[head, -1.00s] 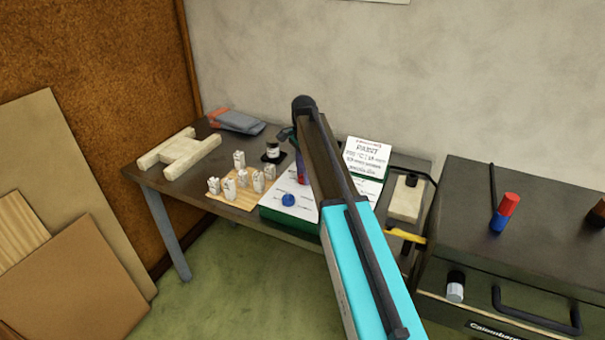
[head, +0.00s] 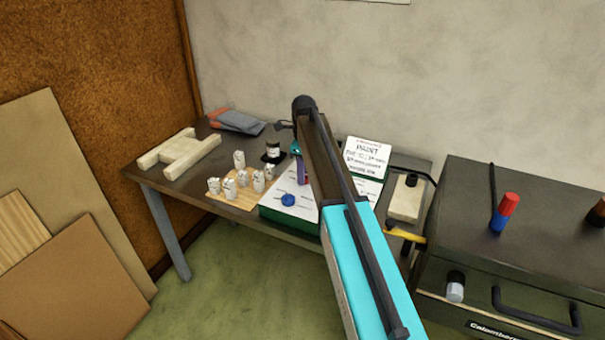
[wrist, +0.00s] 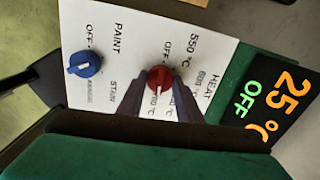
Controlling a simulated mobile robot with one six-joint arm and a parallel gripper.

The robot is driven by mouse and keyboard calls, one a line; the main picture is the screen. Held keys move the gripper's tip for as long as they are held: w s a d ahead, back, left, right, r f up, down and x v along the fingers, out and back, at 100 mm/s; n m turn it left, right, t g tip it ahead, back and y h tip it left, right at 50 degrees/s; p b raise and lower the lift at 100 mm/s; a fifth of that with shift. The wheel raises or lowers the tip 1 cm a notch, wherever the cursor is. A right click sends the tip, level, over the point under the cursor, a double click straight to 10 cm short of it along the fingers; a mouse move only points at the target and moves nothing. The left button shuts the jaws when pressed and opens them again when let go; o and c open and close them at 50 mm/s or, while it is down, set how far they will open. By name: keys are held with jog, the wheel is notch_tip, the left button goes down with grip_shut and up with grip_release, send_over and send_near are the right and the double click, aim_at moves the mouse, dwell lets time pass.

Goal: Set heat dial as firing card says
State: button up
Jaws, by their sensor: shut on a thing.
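The red heat dial (wrist: 158,80) is on the white face of the green control box (wrist: 228,78), beside the word HEAT. My gripper (wrist: 159,76) is shut on this dial, one finger on each side; its pointer is hard to make out. Labels near it include OFF and 550 °C. The lit display (wrist: 262,100) reads 25 °C and OFF. In the head view my arm hides the red dial and part of the box (head: 270,208). The firing card (head: 366,158) stands behind the box; PAINT is readable, and its smaller lines are blurred.
A blue dial (wrist: 84,63) sits on the same face, left of the red one. Several small pale pieces (head: 242,178) stand on a board left of the box. A dark kiln (head: 530,225) with a handle stands at right. A pale wooden frame (head: 178,152) lies at the table's left.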

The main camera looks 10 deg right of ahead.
jog(key=shift+w+r+m, duration=0.2)
jog(key=shift+m, duration=0.4)
jog(key=o, duration=1)
jog(key=shift+o, duration=0.2)
jog(key=shift+f, duration=0.1)
jog(key=shift+s, duration=0.1)
notch_tip(320, 180, up, 14)
jog(key=b, duration=0.3)
jog(key=shift+f, duration=0.1)
